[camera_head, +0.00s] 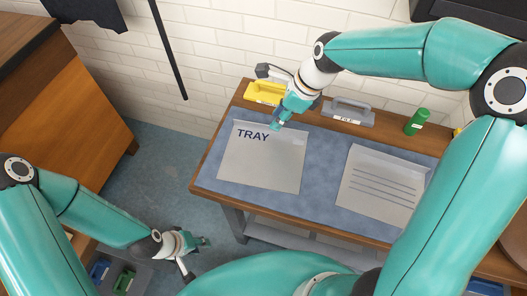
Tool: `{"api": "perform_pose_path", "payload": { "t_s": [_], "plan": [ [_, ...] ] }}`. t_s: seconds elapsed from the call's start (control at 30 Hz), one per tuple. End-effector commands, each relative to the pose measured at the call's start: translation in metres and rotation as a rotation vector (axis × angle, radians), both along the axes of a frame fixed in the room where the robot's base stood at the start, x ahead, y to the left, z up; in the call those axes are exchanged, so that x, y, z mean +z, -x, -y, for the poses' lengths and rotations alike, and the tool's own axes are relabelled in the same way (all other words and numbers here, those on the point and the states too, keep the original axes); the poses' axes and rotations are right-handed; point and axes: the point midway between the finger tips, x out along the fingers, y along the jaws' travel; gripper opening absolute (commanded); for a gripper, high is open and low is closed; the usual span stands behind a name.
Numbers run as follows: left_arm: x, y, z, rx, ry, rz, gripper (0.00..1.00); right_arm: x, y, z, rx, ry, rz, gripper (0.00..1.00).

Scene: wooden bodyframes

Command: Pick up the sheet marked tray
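The sheet marked "TRAY" (260,167) is light grey and lies flat on the blue mat on the table, with the dark lettering near its top left. My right gripper (276,124) points down over the sheet's top edge, just right of the lettering. Its fingertips are too small to tell whether they are open or touch the sheet. My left gripper (205,242) is low at the lower left, off the table's front left corner and well away from the sheet. Its fingers are too small to read.
A second grey sheet with dark lines (384,188) lies right of the TRAY sheet on the blue mat (322,180). A yellow holder (262,92), a grey holder (349,112) and a green bottle (417,121) stand along the back. A wooden cabinet (75,105) is at left.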

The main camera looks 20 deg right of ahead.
Motion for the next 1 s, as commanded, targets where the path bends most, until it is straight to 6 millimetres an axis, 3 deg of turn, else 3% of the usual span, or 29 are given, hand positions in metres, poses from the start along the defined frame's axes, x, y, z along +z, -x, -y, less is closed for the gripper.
{"api": "perform_pose_path", "payload": {
  "t_s": [0.23,0.57,0.77,1.0],
  "plan": [
    [0.001,0.000,0.000,0.000,0.000,0.000,0.32,-0.033,-0.006,-0.013,0.002,0.000,-0.004,0.32],
    [0.001,0.000,0.000,0.000,0.000,0.000,0.32,-0.040,-0.008,-0.015,0.000,0.000,-0.001,0.32],
    [0.001,0.000,0.000,0.000,0.000,0.000,0.32,-0.040,-0.008,-0.015,0.000,0.000,-0.001,0.01],
    [0.001,0.000,0.000,0.000,0.000,0.000,0.32,-0.040,-0.008,-0.015,0.000,0.000,0.000,0.00]
  ]
}}
